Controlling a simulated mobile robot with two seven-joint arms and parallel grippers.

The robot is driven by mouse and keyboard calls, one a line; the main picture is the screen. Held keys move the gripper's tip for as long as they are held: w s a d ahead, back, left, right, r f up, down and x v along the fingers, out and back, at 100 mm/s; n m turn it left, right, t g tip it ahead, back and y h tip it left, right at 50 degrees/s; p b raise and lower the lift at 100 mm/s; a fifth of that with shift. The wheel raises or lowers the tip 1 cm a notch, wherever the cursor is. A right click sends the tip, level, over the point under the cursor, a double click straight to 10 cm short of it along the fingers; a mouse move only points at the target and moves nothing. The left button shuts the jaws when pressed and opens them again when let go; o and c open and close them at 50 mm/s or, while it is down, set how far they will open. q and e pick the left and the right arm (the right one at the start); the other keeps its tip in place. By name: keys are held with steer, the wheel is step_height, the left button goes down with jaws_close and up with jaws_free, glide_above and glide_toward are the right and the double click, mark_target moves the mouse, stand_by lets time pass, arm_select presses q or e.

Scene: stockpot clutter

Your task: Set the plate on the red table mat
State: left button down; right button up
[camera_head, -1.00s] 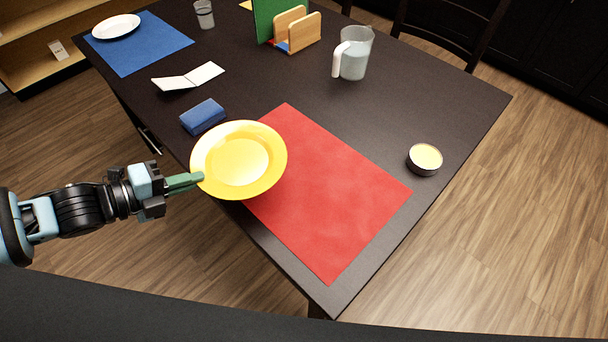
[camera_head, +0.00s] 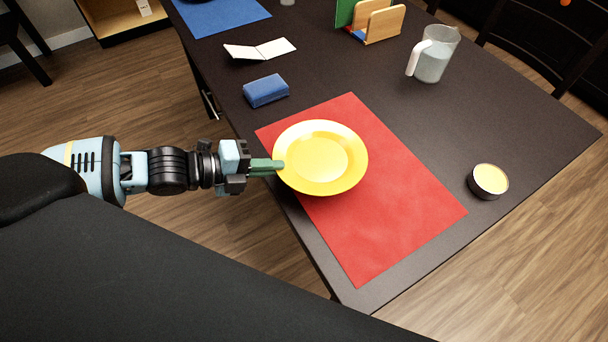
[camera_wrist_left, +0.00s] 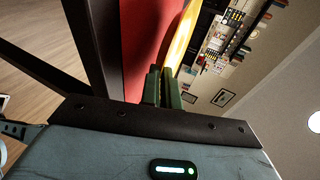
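The yellow plate (camera_head: 318,158) is over the upper left part of the red table mat (camera_head: 395,212) in the head view. My left gripper (camera_head: 278,166) is shut on the plate's left rim. In the left wrist view the green fingers (camera_wrist_left: 163,88) pinch the edge of the plate (camera_wrist_left: 180,42), with the red mat (camera_wrist_left: 143,40) beside it. A gap shows between plate and mat there, so the plate seems held above the mat. My right gripper is not in view.
A blue block (camera_head: 266,91) and an open white card (camera_head: 260,50) lie beyond the mat. A pitcher (camera_head: 434,58), a wooden holder (camera_head: 380,22) and a small round tin (camera_head: 488,181) stand on the dark table (camera_head: 350,72). The blue mat (camera_head: 222,14) is at the far left.

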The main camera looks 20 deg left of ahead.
mark_target(302, 179)
arm_select(q)
steer(key=shift+w+d+f+p, duration=0.1)
steer(key=shift+w+d, duration=0.25)
steer(key=shift+d, duration=0.6)
steer(key=shift+w+d+f+p, duration=0.15)
steer(key=shift+w+d, duration=0.25)
steer(key=shift+d, duration=0.55)
steer(key=shift+w+d+r+p, duration=0.1)
steer(key=shift+w+d, duration=0.25)
steer(key=shift+d, duration=0.6)
steer(key=shift+w+d+f, duration=0.1)
steer(key=shift+d+f, duration=0.1)
steer(key=shift+f, duration=1.65)
steer(key=shift+f, duration=0.1)
steer(key=c, duration=2)
jaws_free()
steer(key=shift+f, duration=0.1)
steer(key=shift+c, duration=0.2)
steer(key=shift+o, duration=0.5)
steer(key=shift+r, duration=0.2)
steer(key=v, duration=1.2)
steer(key=shift+f, duration=0.1)
